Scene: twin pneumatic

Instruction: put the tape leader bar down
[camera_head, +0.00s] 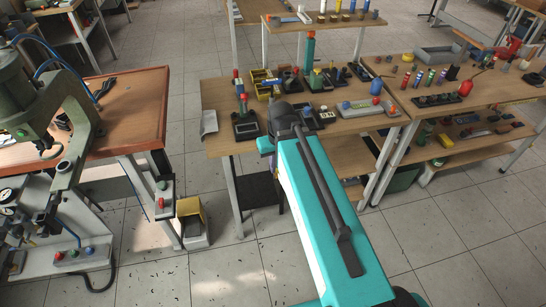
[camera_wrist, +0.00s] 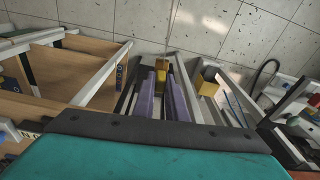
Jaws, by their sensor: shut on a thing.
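My gripper (camera_wrist: 161,82) shows in the wrist view as two purple fingers. They are shut on a small yellow piece, which I take to be the tape leader bar (camera_wrist: 160,66). Its far end shows between the fingertips; the rest is hidden by the fingers and the dark edge of my arm. The bar is held in front of the bench legs, with the floor beyond. In the head view my teal arm hides the gripper and the bar.
A second bench (camera_head: 462,108) stands at right. Floor in front is clear.

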